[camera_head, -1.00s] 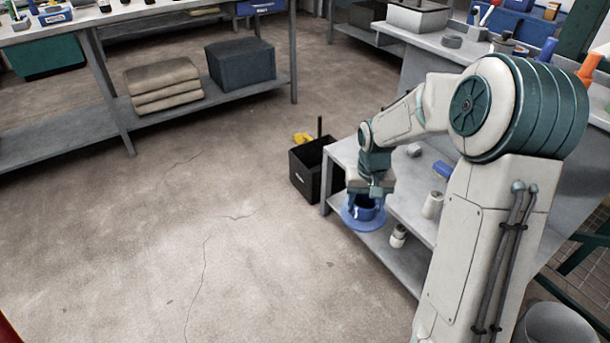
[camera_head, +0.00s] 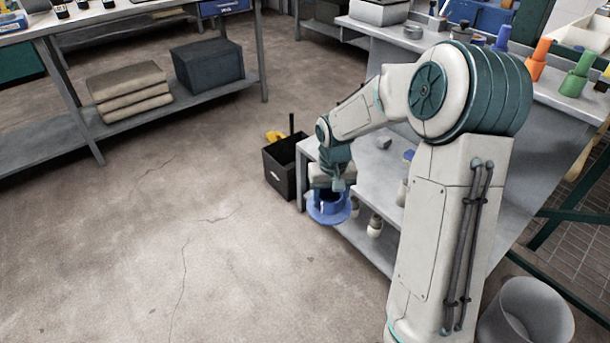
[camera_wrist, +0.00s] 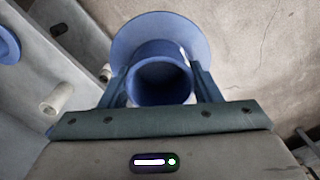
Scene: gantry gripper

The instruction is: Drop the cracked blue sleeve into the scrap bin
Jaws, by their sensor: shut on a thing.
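A blue sleeve with a wide round flange (camera_head: 322,211) is held in my gripper (camera_head: 331,187), in front of the grey bench's left end. In the wrist view, the sleeve (camera_wrist: 150,35) sits between the two fingers of my gripper (camera_wrist: 160,88), its open bore facing the camera. A small pale gap shows at the sleeve's right side; I cannot tell whether it is the crack. A black open box (camera_head: 280,178) stands on the floor just left of and behind the gripper. A grey round bin (camera_head: 525,318) stands at the lower right. Neither bears a readable scrap label.
The grey bench (camera_head: 372,165) with a lower shelf lies right of the gripper and holds small parts. Another blue part (camera_wrist: 7,42) shows in the wrist view. The floor on the left is clear.

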